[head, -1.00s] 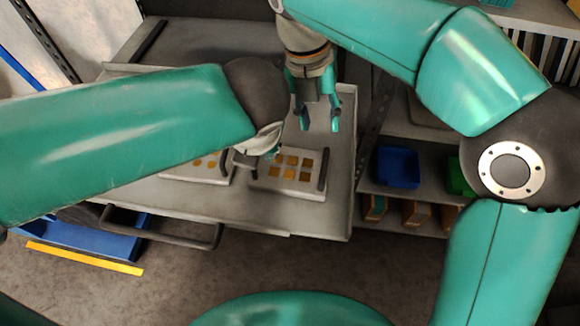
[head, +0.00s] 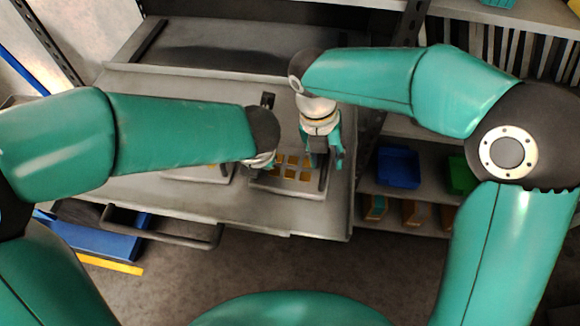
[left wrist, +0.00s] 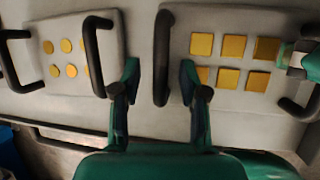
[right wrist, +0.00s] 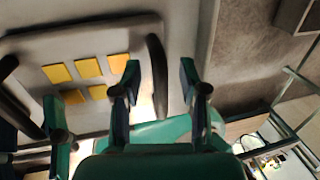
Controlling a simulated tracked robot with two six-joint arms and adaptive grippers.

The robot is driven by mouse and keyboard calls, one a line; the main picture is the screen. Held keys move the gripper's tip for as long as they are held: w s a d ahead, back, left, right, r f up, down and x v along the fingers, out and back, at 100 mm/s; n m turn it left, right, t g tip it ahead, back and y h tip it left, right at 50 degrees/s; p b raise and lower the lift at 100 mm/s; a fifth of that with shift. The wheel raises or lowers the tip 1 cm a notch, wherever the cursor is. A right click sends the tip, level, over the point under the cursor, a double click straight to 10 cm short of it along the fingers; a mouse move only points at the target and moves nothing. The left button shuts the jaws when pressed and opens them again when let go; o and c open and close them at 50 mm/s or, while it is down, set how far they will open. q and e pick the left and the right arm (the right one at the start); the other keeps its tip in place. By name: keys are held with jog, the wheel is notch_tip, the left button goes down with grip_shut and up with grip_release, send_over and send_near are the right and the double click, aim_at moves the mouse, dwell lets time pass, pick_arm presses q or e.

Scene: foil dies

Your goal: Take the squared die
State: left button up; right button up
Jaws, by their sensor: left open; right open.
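The squared die is a grey plate (head: 285,188) with several yellow squares and a dark handle at each end, lying on the grey bench. It also shows in the left wrist view (left wrist: 258,99) and the right wrist view (right wrist: 88,49). My left gripper (left wrist: 158,75) is open, with the die's left handle (left wrist: 162,58) between its fingertips in view. In the head view the left arm's end hides part of that handle. My right gripper (right wrist: 158,75) is open, with the die's other handle (right wrist: 157,75) between its fingertips in view. I cannot tell how high either gripper is above its handle.
A second plate with round yellow spots (left wrist: 68,55) and its own handles lies just left of the squared die. A blue bin (head: 398,167) and a green bin (head: 462,176) stand on the shelf to the right. The bench's back is mostly clear.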

pick_arm(q)
grip_shut()
pick_arm(e)
grip_shut()
pick_arm(q)
jog(key=shift+w+r, duration=0.1)
jog(key=shift+r, duration=0.05)
pick_arm(e)
jog(key=shift+r, duration=0.15)
